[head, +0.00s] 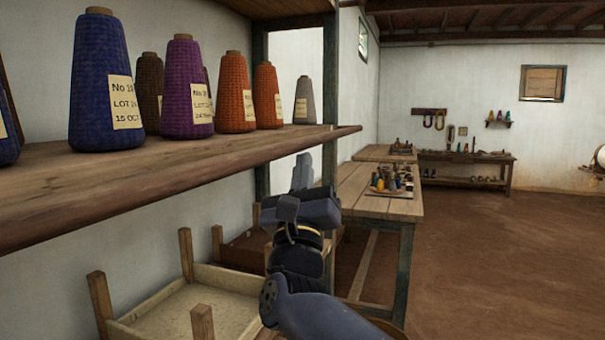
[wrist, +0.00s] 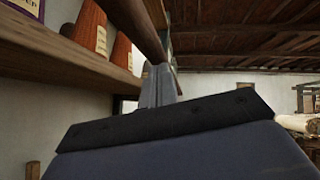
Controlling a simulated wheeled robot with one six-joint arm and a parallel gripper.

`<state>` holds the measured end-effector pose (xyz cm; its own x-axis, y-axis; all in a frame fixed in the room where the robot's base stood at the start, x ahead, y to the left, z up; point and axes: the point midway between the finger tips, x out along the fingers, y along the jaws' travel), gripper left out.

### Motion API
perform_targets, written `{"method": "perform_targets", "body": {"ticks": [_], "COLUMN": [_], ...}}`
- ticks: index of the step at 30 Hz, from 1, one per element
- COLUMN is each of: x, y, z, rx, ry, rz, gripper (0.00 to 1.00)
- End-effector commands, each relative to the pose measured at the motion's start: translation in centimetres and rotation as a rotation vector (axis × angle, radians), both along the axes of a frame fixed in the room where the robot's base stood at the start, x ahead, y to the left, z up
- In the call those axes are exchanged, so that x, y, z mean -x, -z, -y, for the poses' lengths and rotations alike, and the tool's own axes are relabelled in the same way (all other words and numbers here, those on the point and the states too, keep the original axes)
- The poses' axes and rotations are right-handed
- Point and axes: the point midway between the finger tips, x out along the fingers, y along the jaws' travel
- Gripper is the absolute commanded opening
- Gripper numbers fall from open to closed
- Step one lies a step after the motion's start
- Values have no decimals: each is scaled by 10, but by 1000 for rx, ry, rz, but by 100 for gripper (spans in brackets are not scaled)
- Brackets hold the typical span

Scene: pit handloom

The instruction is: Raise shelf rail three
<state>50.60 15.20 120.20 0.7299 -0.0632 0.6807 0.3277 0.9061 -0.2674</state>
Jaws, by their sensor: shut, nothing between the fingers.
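A long round wooden rail (head: 210,161) runs along the front edge of the shelf, and its far end sticks out past the shelf post. It also shows in the wrist view (wrist: 137,25), passing overhead and away from me. No number shows on it, so I cannot tell whether it is rail three. My gripper (head: 302,172) is shut and empty, with its fingers pointing up below the far part of the rail. In the wrist view the fingertips (wrist: 158,72) appear close to the rail's underside; I cannot tell whether they touch.
Several labelled yarn cones, including a blue one (head: 98,85) and a purple one (head: 187,88), stand on the shelf board (head: 60,182). A wooden tray with corner posts (head: 165,300) lies below. A table (head: 375,203) stands beyond my gripper. The floor at right is open.

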Motion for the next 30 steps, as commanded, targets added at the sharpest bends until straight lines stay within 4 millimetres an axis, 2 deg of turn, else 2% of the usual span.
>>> {"method": "perform_targets", "body": {"ticks": [8,21,30], "x": [2,3,2], "y": [-11,-52,-69], "z": [5,8,6], "rx": [98,440,586], "ry": [3,4,2], "rz": [-31,-156,-212], "gripper": [0,0,0]}}
